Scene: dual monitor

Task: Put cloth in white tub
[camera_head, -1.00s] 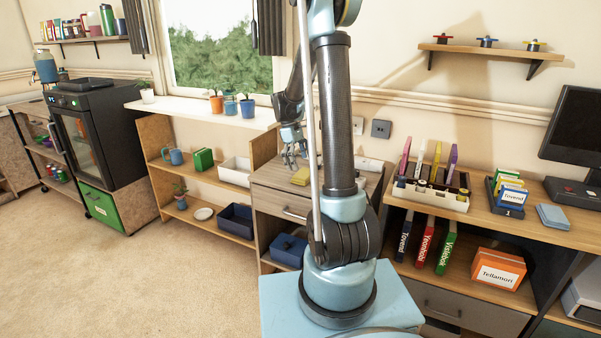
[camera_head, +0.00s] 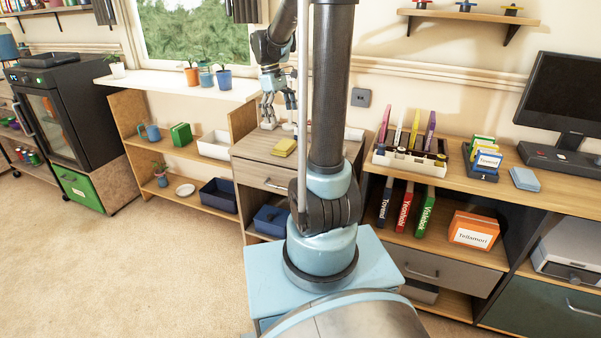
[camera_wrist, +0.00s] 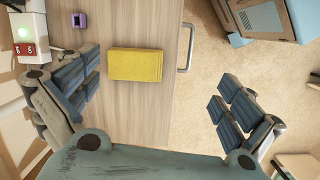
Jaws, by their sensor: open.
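A yellow folded cloth (camera_head: 284,147) lies flat on top of the wooden drawer cabinet, near its front edge. It also shows in the wrist view (camera_wrist: 135,65), between my spread fingers. My gripper (camera_head: 279,108) is open and empty, pointing down above the cabinet top, apart from the cloth. In the wrist view my gripper (camera_wrist: 157,92) has one finger set over the wood and the other over the carpet side. A white tub (camera_head: 214,146) stands on the upper shelf of the open unit left of the cabinet; its inside is mostly hidden.
A green box (camera_head: 181,135) and a blue mug (camera_head: 152,132) share the tub's shelf. A dark blue bin (camera_head: 218,196) is below. Potted plants (camera_head: 206,76) line the sill above. A small purple item (camera_wrist: 79,20) lies on the cabinet top. The carpet at left is clear.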

